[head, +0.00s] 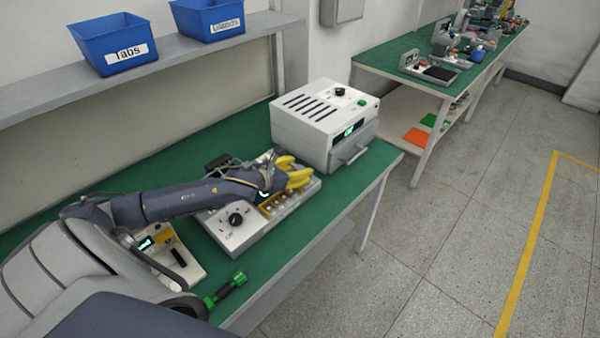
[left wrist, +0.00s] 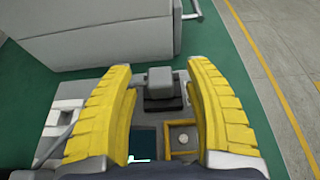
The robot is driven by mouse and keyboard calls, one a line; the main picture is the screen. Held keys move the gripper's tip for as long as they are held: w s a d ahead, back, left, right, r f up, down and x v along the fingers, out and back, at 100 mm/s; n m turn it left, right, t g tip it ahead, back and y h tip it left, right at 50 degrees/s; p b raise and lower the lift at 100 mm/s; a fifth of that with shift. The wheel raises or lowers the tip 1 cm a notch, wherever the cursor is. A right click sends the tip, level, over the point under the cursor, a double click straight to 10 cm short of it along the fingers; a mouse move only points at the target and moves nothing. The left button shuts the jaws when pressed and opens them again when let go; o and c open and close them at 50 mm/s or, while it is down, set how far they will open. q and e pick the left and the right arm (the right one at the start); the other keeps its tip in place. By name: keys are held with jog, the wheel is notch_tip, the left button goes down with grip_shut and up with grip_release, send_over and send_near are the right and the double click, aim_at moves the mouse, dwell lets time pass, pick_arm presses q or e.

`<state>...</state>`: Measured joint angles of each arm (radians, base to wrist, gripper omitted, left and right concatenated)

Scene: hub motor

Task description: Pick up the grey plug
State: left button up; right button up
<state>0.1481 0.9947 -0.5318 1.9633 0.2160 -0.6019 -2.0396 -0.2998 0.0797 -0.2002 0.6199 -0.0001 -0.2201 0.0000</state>
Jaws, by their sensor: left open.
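A grey block-shaped plug (left wrist: 160,78) sits on a dark base at the far edge of the panel device in the left wrist view. My left gripper (left wrist: 158,70) is open, with one yellow finger to the left of the plug and one to the right, and visible gaps on both sides. In the head view my left gripper (head: 297,176) is over the far end of the white panel device (head: 228,238), and its yellow fingers hide the plug there. I cannot tell how far the fingertips are above the plug. My right gripper is not in view.
A white box unit (head: 318,130) with a front handle stands just beyond the panel device. A green-and-black tool (head: 226,289) lies near the front edge of the green bench (head: 385,158). Blue bins (head: 112,46) stand on the shelf above.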

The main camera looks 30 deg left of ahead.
aim_at(297, 169)
pick_arm(q)
jog(key=shift+o, duration=0.2)
grip_shut()
dwell(0.4)
notch_tip(297, 169, up, 20)
dwell(0.8)
